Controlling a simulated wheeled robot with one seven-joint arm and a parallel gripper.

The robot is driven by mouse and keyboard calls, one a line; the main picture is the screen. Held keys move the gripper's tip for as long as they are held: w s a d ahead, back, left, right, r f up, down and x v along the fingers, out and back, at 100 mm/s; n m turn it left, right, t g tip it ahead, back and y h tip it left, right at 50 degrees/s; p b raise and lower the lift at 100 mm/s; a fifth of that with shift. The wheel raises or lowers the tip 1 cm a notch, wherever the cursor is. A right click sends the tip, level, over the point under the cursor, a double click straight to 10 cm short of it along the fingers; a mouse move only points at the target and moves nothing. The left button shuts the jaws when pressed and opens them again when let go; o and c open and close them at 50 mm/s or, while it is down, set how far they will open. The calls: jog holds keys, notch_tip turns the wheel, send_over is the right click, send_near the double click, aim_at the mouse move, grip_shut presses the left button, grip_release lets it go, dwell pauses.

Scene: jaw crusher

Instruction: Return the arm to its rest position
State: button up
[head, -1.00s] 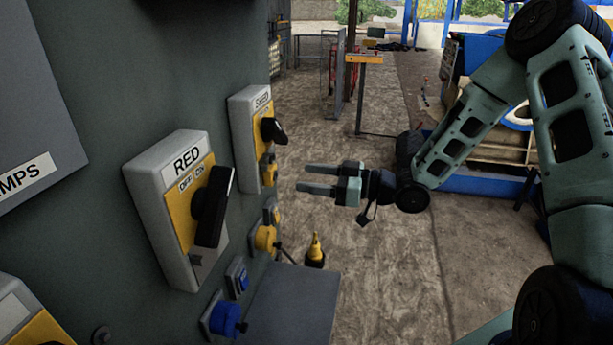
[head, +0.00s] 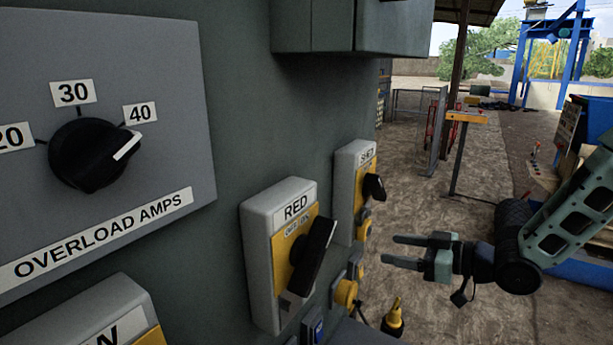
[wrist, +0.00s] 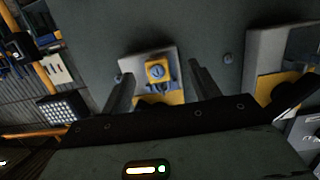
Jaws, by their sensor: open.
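My gripper (head: 408,252) is open and empty in the head view, its two fingers pointing left toward the grey panel. It hangs in free air, to the right of the RED switch box (head: 262,258) and the SHED switch box (head: 343,205). In the wrist view my gripper (wrist: 157,88) shows its two fingers apart. Between them in the picture is a switch box with a yellow plate (wrist: 172,98), with a gap I cannot measure. My arm runs off the right edge of the head view, so most of it is hidden.
A grey panel (head: 235,110) fills the left, with an OVERLOAD AMPS dial (head: 92,155) pointing near 40. A yellow-tipped object (head: 394,316) stands below my gripper. A yellow-topped stand (head: 466,118) is farther back. Open dirt floor (head: 420,180) lies between.

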jog(key=s+a+f+m+g+h+b, duration=0.1)
jog(key=s+a+f+g+h+b, duration=0.2)
jog(key=s+a+h, duration=0.45)
jog(key=s+r+m+g+h, duration=0.1)
jog(key=s+r+g+h, duration=0.1)
jog(key=s, duration=0.9)
jog(key=s+a+r+m+g+h, duration=0.1)
jog(key=s+g, duration=0.3)
jog(key=s, duration=0.7)
jog(key=shift+s+a+r+g+h, duration=0.35)
jog(key=shift+r+h, duration=0.15)
jog(key=shift+h, duration=0.25)
